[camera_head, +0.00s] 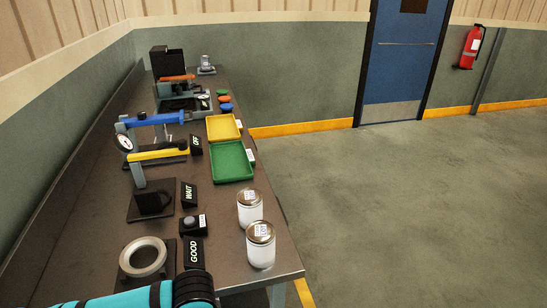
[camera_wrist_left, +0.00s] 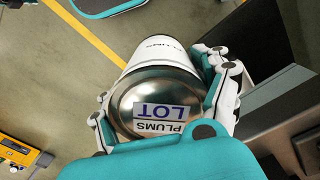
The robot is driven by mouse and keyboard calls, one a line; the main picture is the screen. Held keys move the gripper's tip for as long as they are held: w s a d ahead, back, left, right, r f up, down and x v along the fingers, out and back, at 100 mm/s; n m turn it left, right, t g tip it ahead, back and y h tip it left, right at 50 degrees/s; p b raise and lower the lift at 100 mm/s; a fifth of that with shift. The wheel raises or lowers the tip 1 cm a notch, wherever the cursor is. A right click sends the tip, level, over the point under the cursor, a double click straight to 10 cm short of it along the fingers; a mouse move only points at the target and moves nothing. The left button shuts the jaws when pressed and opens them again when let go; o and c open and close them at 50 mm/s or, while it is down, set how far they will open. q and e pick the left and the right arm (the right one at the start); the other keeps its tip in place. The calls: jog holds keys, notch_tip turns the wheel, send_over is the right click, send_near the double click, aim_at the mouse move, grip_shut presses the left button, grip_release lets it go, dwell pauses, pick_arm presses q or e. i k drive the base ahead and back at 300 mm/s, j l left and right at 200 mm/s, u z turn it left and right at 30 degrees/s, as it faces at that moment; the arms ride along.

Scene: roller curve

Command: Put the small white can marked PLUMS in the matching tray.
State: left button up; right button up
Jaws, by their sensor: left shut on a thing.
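A white can with a metal lid (camera_wrist_left: 128,98) is in the left wrist view. Its lid label reads PLUMS LOT, upside down, and its side also carries print. My left gripper (camera_wrist_left: 168,104) is shut on it, with fingers on both sides; floor shows beyond the can. In the head view, only part of my left arm shows at the bottom left; the gripper and held can are out of frame. A yellow tray (camera_head: 223,127) and a green tray (camera_head: 232,162) lie on the bench, each with a tag too small to read. My right gripper is not in view.
Two white metal-lidded cans (camera_head: 249,208) (camera_head: 261,246) stand near the bench's right edge, their labels unreadable. Black signs GOOD (camera_head: 194,253), WAIT (camera_head: 189,193) and OFF (camera_head: 195,144), a tape roll (camera_head: 143,257) and clamp-like fixtures fill the left. Both trays look empty.

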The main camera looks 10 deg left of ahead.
aim_at(231, 170)
jog(key=i+l+z, duration=0.15)
jog(key=z, duration=0.25)
jog(key=i+l+z, duration=0.2)
jog(key=z, duration=0.2)
jog(key=i+l+z, duration=0.15)
jog(key=z, duration=0.25)
jog(key=i+l+u, duration=0.2)
jog(key=i, duration=0.2)
jog(key=i+u, duration=0.25)
jog(key=i, duration=0.15)
